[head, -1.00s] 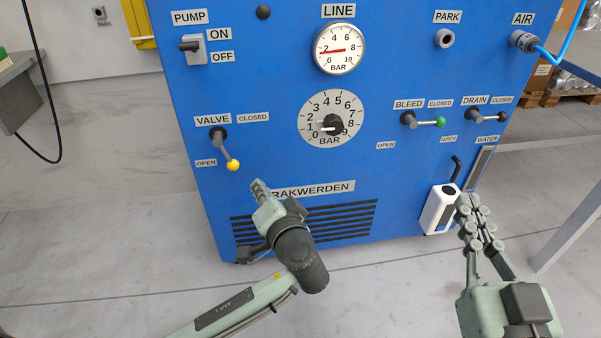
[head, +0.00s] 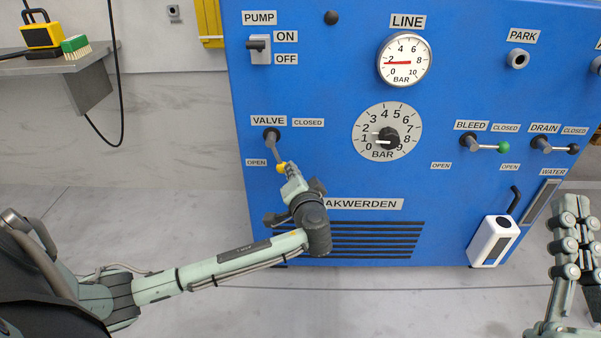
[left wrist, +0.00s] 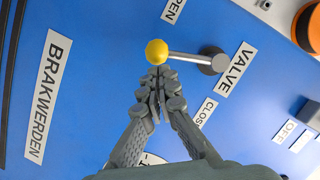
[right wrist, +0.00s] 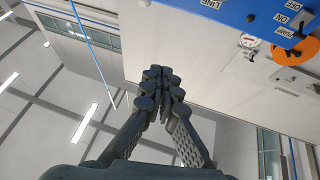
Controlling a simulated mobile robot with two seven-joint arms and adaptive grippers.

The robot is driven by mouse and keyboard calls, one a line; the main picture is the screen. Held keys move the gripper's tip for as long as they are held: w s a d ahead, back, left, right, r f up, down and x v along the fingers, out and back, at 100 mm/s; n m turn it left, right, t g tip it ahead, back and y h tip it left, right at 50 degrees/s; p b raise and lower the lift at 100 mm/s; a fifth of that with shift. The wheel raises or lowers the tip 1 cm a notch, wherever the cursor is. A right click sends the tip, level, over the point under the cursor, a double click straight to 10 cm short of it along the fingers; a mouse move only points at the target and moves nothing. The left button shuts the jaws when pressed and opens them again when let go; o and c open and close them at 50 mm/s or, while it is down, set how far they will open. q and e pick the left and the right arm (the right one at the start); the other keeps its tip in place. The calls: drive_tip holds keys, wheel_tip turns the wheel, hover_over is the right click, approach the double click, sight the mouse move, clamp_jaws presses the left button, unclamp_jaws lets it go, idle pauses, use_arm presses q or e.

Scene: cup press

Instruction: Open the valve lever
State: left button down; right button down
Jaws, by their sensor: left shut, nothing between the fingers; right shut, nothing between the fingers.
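The valve lever (head: 277,150) is a grey rod with a yellow ball knob on the blue panel, below the VALVE label. It points down and slightly right, between the OPEN label at its left and the CLOSED label at its upper right. My left gripper (head: 287,171) is shut and empty, with its tips at the yellow knob. In the left wrist view the yellow knob (left wrist: 156,52) shows just beyond the shut fingertips (left wrist: 160,72); whether they touch I cannot tell. My right gripper (head: 567,225) is shut and empty, at the right, away from the panel's lever.
The blue panel (head: 330,190) also carries the bleed lever (head: 488,146), the drain lever (head: 557,147), gauges and a pump switch (head: 258,48). A white container (head: 494,241) hangs low at the right. A grey bench (head: 88,75) stands at the far left.

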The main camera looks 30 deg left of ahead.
use_arm(q)
drive_tip(key=shift+a+f, duration=0.1)
use_arm(e)
drive_tip(key=shift+r, duration=0.1)
